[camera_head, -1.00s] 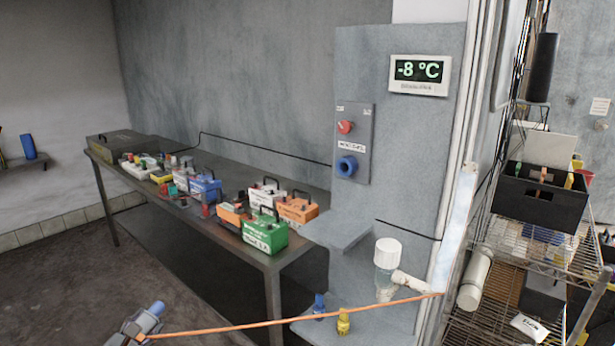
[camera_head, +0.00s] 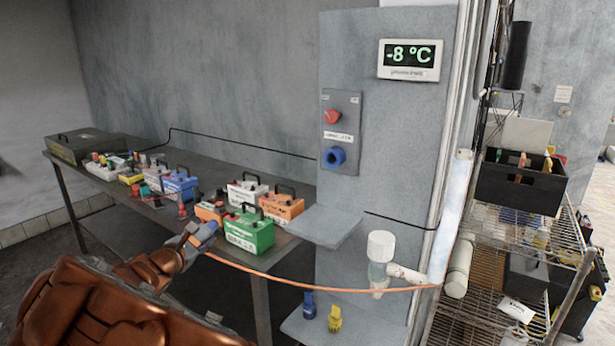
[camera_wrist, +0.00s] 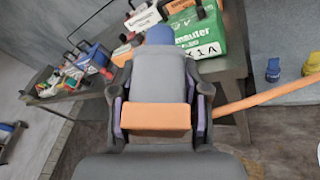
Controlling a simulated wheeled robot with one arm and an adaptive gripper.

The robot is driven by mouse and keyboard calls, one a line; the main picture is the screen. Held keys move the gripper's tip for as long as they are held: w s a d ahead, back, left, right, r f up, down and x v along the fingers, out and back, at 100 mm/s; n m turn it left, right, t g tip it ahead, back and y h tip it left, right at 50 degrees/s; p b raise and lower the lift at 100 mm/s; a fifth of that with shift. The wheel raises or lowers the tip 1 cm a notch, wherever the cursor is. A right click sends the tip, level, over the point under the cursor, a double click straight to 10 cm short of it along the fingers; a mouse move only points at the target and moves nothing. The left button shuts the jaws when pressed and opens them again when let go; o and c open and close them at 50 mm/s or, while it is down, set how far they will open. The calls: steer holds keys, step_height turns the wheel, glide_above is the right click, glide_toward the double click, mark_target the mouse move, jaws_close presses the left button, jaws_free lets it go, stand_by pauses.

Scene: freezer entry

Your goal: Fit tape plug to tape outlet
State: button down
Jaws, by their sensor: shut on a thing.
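My gripper (camera_head: 187,240) is in front of the long table in the head view. It is shut on a grey tape plug (camera_wrist: 162,66) with a blue tip, which points forward and away from me. An orange tape (camera_head: 310,287) runs from the plug to the right, to the wall edge by the white pipe fitting. The tape outlet, seemingly the blue round socket (camera_head: 335,158), is on a grey wall panel below a red knob (camera_head: 332,117). The plug is apart from the socket, lower and to its left. The socket is not in the wrist view.
A table (camera_head: 262,268) holds several battery boxes, including a green one (camera_head: 250,233). A grey shelf (camera_head: 325,229) juts out below the panel. A clear bottle with a white cap (camera_head: 381,246) stands right of it. Blue (camera_head: 309,304) and yellow (camera_head: 335,318) fittings sit low. A wire rack is at right.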

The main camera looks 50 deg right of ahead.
steer(key=s+d+r+m+g, duration=0.1)
steer(key=s+d+r, duration=0.2)
steer(key=d, duration=0.4)
steer(key=s+d+r+m+g, duration=0.1)
steer(key=s+d+r, duration=0.25)
steer(key=d, duration=0.35)
steer(key=g+h+b, duration=0.1)
steer(key=g+b, duration=0.1)
glide_toward(328, 164)
steer(key=v, duration=0.2)
steer(key=shift+w+a+f+m, duration=0.1)
steer(key=shift+w+f+m, duration=0.1)
steer(key=shift+m, duration=0.3)
steer(key=shift+p, duration=0.5)
steer(key=shift+w+d+f+n+t+y+p, duration=0.1)
steer(key=shift+d+n+t+y+p, duration=0.3)
steer(key=shift+d, duration=0.5)
steer(key=shift+w+d+f+n+t+y+p, duration=0.15)
steer(key=shift+d+y+p, duration=0.2)
steer(key=shift+d+p, duration=0.4)
steer(key=shift+d+f+n+t+y+p, duration=0.1)
steer(key=shift+d+n+t+y+p, duration=0.2)
steer(key=shift+d, duration=0.75)
steer(key=shift+w+d+r+p, duration=0.1)
steer(key=shift+d+p, duration=0.3)
steer(key=shift+d, duration=1.45)
steer(key=shift+c, duration=2.4)
jaws_free()
